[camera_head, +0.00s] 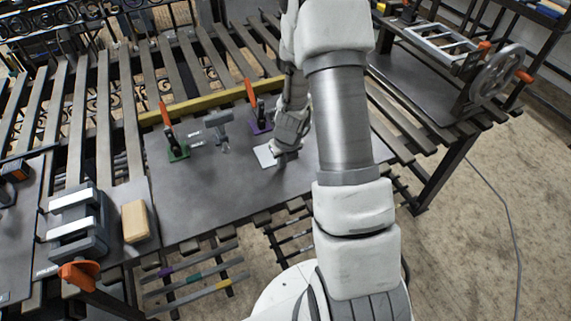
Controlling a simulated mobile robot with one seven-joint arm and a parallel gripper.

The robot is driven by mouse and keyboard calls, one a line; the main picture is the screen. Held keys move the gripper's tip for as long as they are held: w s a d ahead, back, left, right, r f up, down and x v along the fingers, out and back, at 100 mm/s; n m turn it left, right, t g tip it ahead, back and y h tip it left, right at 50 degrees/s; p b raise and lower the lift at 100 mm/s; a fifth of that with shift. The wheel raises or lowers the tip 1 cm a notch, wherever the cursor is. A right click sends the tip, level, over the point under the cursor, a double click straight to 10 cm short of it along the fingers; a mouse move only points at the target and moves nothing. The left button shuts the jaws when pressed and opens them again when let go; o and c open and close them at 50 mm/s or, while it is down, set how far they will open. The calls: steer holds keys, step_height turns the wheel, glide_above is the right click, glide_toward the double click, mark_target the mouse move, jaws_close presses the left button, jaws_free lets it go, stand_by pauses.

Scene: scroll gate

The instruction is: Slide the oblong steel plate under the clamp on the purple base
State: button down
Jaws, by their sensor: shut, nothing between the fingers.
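The light oblong steel plate (265,156) lies on the grey work sheet, its right part hidden by my gripper. My gripper (285,157) points down at the plate's right end, shut and empty; I cannot tell whether its tips touch the plate. The purple base (257,127) stands behind and slightly left of the plate, with a gap of bare sheet between them. Its clamp (252,98) has a raised orange handle. The base's right side is close to my arm, and the space under the clamp is too small to make out.
A vise (76,222) and a wooden block (135,220) sit at the lower left. The front middle of the sheet (205,190) is clear.

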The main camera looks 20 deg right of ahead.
steer(key=shift+w, duration=0.1)
steer(key=w+p, duration=0.2)
steer(key=w, duration=0.1)
steer(key=shift+w+r, duration=0.1)
steer(key=shift+w, duration=0.65)
steer(key=shift+s, duration=0.15)
